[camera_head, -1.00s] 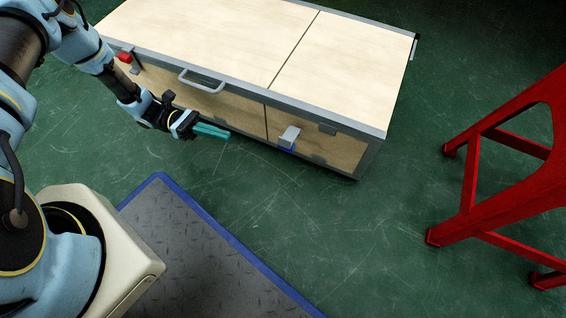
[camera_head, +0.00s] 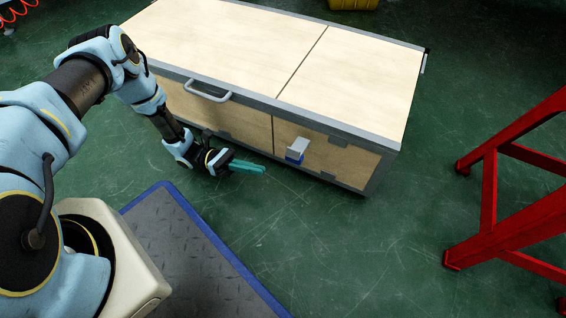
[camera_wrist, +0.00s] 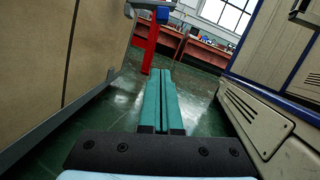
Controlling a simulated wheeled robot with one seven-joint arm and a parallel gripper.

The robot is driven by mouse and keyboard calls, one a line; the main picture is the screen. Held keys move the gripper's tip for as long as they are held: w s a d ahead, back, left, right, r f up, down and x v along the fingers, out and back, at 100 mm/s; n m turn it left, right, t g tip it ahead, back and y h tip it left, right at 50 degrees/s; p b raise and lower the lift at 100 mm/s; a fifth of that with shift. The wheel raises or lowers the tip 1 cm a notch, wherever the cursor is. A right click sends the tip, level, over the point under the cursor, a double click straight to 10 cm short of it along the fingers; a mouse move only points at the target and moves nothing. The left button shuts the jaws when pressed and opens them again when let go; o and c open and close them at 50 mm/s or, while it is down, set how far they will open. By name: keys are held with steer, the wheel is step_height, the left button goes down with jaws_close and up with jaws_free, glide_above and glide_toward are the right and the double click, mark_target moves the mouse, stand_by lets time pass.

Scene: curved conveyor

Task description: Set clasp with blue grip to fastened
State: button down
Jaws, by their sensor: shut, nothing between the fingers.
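The clasp (camera_head: 299,146) is a grey plate on the right front panel of a wooden chest. It sticks out from the panel, with its blue grip (camera_head: 294,158) at the lower end. My gripper (camera_head: 262,169) has teal fingers pressed together and empty. It is left of and a little below the clasp in the head view, apart from it. In the wrist view my gripper (camera_wrist: 160,72) points forward along the chest front. A grey and blue piece at the top of that view appears to be the clasp (camera_wrist: 150,6).
The chest (camera_head: 352,85) has a light wooden top and a grey handle (camera_head: 207,91) on its front. A red trestle (camera_head: 490,205) stands to the right. Green floor lies open between the chest and the trestle. A pale cabinet (camera_wrist: 250,120) borders the wrist view's right side.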

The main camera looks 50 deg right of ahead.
steer(key=s+d+r+b, duration=0.3)
steer(key=s+d+r, duration=0.1)
steer(key=s+r, duration=0.1)
steer(key=shift+s+r, duration=0.4)
steer(key=shift+s, duration=0.45)
steer(key=shift+a+r, duration=0.1)
steer(key=shift+r+n+p, duration=0.15)
steer(key=shift+n+p, duration=0.2)
steer(key=shift+n, duration=0.15)
